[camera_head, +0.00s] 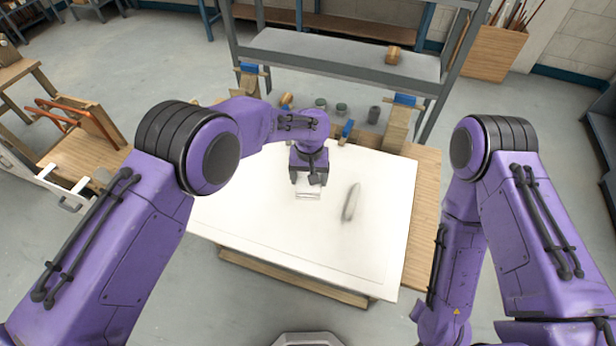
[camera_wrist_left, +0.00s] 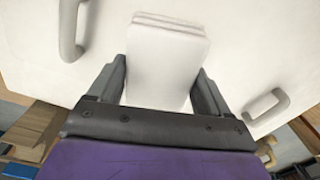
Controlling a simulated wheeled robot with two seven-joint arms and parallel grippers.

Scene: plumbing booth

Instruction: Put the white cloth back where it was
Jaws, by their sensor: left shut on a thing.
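The white cloth (camera_wrist_left: 168,62) is a flat folded stack with layered edges. My left gripper (camera_wrist_left: 160,75) is shut on it, with one finger along each side. In the head view, my left gripper (camera_head: 308,188) points down over the middle of the white panel (camera_head: 270,235), and a small part of the cloth (camera_head: 307,195) shows at its fingertips. I cannot tell whether the cloth touches the panel. My right arm hangs at the right, beside the table; its gripper is out of view.
A pale handle (camera_head: 351,202) stands on the panel right of my left gripper; the wrist view shows two handles. Several small pots and fittings (camera_head: 341,109) stand behind the panel, below a grey shelf (camera_head: 340,58). The panel's front half is clear. An orange-framed tool (camera_head: 62,118) lies at left.

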